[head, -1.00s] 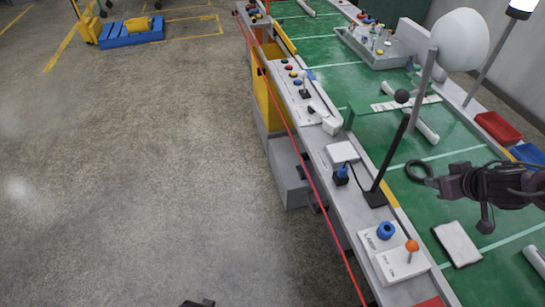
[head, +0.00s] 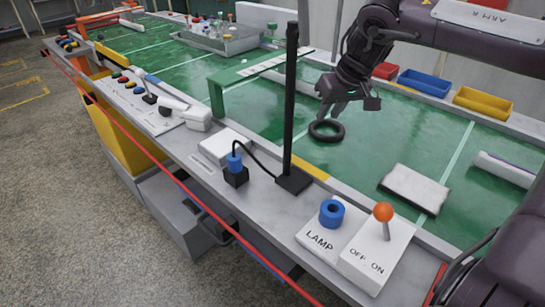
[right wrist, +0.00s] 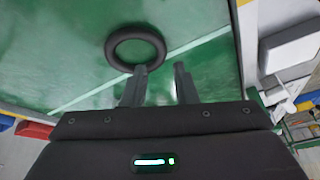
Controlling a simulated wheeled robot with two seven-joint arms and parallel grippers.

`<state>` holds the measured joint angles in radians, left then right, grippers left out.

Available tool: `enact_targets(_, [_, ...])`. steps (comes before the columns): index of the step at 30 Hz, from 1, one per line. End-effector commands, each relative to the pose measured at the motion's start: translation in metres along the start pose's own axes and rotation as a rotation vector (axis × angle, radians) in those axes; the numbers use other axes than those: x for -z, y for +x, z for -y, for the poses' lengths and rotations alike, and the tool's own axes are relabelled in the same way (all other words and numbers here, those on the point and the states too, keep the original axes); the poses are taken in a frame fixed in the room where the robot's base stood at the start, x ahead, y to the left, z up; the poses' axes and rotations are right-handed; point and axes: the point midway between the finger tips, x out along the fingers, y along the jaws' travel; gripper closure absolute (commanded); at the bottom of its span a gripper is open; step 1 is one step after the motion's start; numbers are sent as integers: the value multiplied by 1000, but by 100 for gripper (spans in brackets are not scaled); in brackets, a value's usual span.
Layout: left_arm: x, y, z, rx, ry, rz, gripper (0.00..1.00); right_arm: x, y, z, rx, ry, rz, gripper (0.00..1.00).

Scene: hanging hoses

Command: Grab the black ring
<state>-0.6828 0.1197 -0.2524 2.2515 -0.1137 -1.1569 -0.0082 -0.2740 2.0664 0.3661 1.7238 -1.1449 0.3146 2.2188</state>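The black ring (head: 326,139) lies flat on the green table top, right of the black post in the head view. My right gripper (head: 336,108) points down just above and beside the ring. In the right wrist view the ring (right wrist: 112,48) is at the upper left, beyond the fingertips. The two fingers (right wrist: 160,67) are apart with nothing between them. The left fingertip overlaps the ring's near edge in the picture; I cannot tell whether they touch. My left gripper is not in view.
A black post (head: 291,100) stands left of the ring on the table's grey edge. A white pad (head: 415,188) lies to the right. Red, blue (head: 425,83) and yellow (head: 482,103) bins line the back. A lamp switch box (head: 375,250) is in front. Green table around the ring is clear.

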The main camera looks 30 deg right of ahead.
Motion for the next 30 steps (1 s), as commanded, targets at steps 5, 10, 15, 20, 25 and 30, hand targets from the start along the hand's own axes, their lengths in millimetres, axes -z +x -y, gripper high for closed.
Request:
enact_targets(5, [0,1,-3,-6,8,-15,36,-2,10,1,-5,19,9,74])
enact_targets(10, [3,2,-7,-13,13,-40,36,-2,29,0,-6,19,10,74])
enact_targets(15, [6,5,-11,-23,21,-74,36,0,53,-2,-8,19,11,74])
enact_targets(20, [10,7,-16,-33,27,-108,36,2,74,-2,-6,18,10,74])
enact_targets(25, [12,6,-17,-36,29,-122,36,3,80,-2,-4,17,6,74])
enact_targets(30, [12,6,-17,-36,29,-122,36,3,79,-2,-4,17,6,75])
